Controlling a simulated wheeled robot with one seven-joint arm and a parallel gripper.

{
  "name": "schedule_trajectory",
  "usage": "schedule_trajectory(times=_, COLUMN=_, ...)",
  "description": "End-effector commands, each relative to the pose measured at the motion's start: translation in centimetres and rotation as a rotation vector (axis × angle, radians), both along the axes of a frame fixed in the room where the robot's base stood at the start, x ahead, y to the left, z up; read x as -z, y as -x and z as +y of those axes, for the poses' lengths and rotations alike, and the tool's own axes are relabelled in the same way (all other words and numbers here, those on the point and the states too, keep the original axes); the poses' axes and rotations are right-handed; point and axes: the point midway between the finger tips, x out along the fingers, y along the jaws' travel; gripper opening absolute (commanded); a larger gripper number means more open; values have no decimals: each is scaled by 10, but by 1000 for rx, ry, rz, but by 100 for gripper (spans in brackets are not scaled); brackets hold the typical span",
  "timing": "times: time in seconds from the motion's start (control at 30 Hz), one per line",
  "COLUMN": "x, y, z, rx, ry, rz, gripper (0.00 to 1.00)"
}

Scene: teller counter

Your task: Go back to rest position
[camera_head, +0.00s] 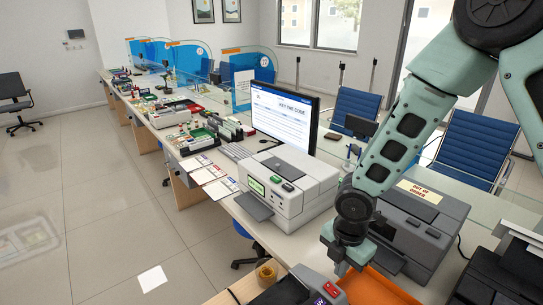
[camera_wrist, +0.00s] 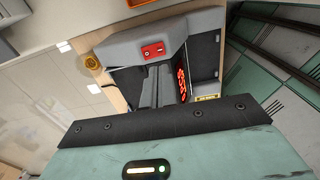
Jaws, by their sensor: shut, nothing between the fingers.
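My gripper (camera_head: 343,266) hangs at the end of my green arm, low on the right of the head view. It is shut with nothing held, just above the near end of the counter (camera_head: 240,205). An orange tray (camera_head: 375,288) lies just right of and below it. A dark machine with a red display (camera_head: 325,291) stands below it. In the wrist view, a grey machine (camera_wrist: 150,50) with a red panel and red lit marks lies beyond my teal gripper body (camera_wrist: 190,155). The fingertips are hard to make out there.
A white-grey machine (camera_head: 290,188) with a green screen and a grey machine labelled "out of order" (camera_head: 425,222) stand on the counter near my arm. A monitor (camera_head: 284,117) stands behind. A roll of tape (camera_head: 267,271) lies at the near edge. The floor at left is mostly clear.

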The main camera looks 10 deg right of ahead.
Motion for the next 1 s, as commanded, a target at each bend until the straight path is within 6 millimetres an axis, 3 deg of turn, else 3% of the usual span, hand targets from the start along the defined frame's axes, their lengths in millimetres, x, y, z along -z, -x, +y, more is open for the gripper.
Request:
schedule_trajectory(times=0.17, x=-27, y=21, z=17, rx=262, ry=22, rz=-30, gripper=0)
schedule_trajectory(times=0.4, x=-71, y=93, z=45, rx=842, ry=12, rz=-46, gripper=0)
schedule_trajectory(times=0.6, x=-90, y=155, z=58, rx=1246, ry=-27, rz=-8, gripper=0)
schedule_trajectory(times=0.7, x=-94, y=176, z=61, rx=1372, ry=-38, rz=17, gripper=0)
schedule_trajectory(times=0.83, x=-97, y=188, z=62, rx=1451, ry=-44, rz=34, gripper=0)
schedule_trajectory(times=1.0, x=-99, y=190, z=63, rx=1466, ry=-43, rz=40, gripper=0)
